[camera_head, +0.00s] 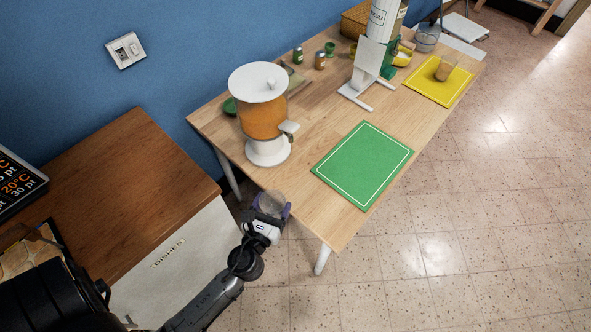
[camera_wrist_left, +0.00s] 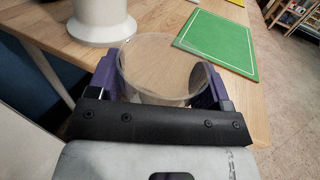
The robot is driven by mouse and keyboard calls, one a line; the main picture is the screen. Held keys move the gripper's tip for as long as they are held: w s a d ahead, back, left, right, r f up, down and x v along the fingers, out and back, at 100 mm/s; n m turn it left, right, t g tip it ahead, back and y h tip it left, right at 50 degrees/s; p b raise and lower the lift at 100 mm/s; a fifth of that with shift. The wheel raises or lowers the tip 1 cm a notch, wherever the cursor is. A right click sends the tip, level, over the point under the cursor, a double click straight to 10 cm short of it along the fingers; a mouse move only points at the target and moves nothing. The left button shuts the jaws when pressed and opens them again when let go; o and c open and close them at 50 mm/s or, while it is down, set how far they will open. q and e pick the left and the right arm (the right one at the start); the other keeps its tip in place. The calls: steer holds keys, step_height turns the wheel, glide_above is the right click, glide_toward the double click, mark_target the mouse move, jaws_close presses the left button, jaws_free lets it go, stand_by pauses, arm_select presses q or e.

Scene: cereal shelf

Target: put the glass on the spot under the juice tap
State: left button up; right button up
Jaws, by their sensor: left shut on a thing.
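My left gripper (camera_head: 271,208) is shut on a clear, empty-looking glass (camera_head: 272,203). It holds the glass near the table's front-left edge, in front of the juice dispenser (camera_head: 262,117). The left wrist view shows the glass (camera_wrist_left: 160,68) between the two purple fingers of the gripper (camera_wrist_left: 160,78). The dispenser has an orange-filled tank, a white lid, a white base and a tap (camera_head: 289,128) on its right side. In the left wrist view only the white dispenser base (camera_wrist_left: 100,20) shows, at the upper left. The spot under the tap is bare wood. My right gripper is not in view.
A green mat (camera_head: 362,164) lies right of the dispenser. A yellow mat (camera_head: 425,90) with a filled glass (camera_head: 445,68) lies farther back. A white stand (camera_head: 366,72), jars (camera_head: 320,60) and a green bowl (camera_head: 230,106) stand on the table (camera_head: 318,118). A brown-topped cabinet (camera_head: 130,190) is at left.

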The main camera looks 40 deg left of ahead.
arm_select(q)
steer(key=x, duration=1.2)
steer(key=shift+w+a, duration=0.15)
steer(key=shift+w, duration=0.15)
steer(key=shift+x, duration=1.2)
steer(key=shift+b+x, duration=0.35)
steer(key=shift+x, duration=0.75)
steer(key=shift+w+f+b, duration=0.2)
steer(key=shift+f+b, duration=0.35)
steer(key=shift+f, duration=0.2)
steer(key=shift+w+a+f, duration=0.1)
steer(key=shift+s, duration=0.25)
steer(key=shift+w+f, duration=0.1)
steer(key=shift+f, duration=0.15)
steer(key=o, duration=1.1)
steer(key=shift+r, duration=0.1)
